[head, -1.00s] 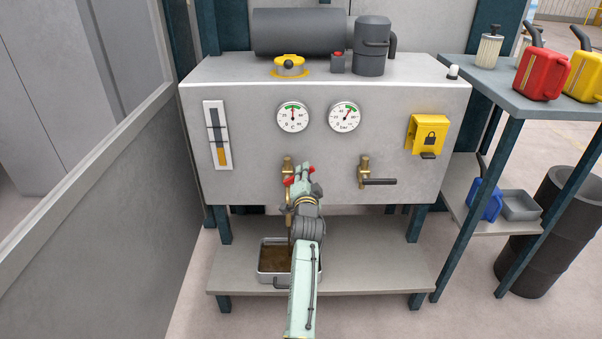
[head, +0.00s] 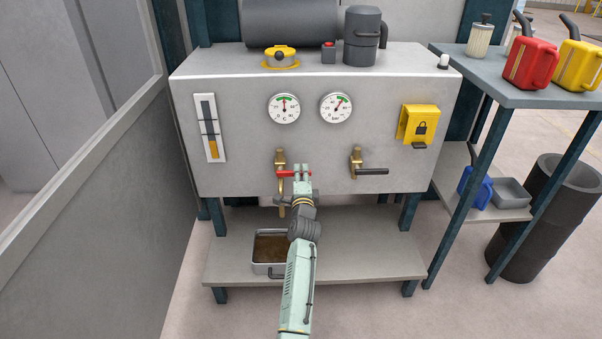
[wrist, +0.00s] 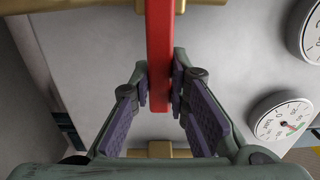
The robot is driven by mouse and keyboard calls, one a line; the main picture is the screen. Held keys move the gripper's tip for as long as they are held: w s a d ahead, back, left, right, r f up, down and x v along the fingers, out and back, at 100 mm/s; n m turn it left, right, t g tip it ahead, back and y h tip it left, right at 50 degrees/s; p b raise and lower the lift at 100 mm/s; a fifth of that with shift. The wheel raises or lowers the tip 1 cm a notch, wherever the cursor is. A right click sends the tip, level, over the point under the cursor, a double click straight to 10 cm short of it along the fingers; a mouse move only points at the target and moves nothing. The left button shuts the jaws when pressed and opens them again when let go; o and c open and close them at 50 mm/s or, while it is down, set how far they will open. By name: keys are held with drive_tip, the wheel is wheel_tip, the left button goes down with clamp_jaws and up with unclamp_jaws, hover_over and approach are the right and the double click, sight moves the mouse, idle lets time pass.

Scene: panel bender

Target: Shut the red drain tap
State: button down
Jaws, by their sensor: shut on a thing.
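The red drain tap has a brass body (head: 280,159) on the front of the grey tank, at the lower left. Its red handle (head: 287,173) lies about level and points right. My gripper (head: 302,172) is shut on this handle from the front. In the wrist view the red handle (wrist: 160,45) runs between the two purple finger pads (wrist: 160,92), which close on it from both sides. The brass spout (head: 281,205) hangs down, partly beside my wrist. A metal tray (head: 262,269) with brown contents stands below on the shelf; my arm hides its right part.
A second brass tap with a black handle (head: 372,171) is to the right. Two gauges (head: 284,108) and a yellow lock box (head: 418,124) are above. A side table (head: 500,85) with cans stands at right, a grey partition (head: 120,200) at left.

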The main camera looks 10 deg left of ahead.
drive_tip(key=shift+f, duration=0.1)
drive_tip(key=c, duration=1.5)
unclamp_jaws()
drive_tip(key=v, duration=1.2)
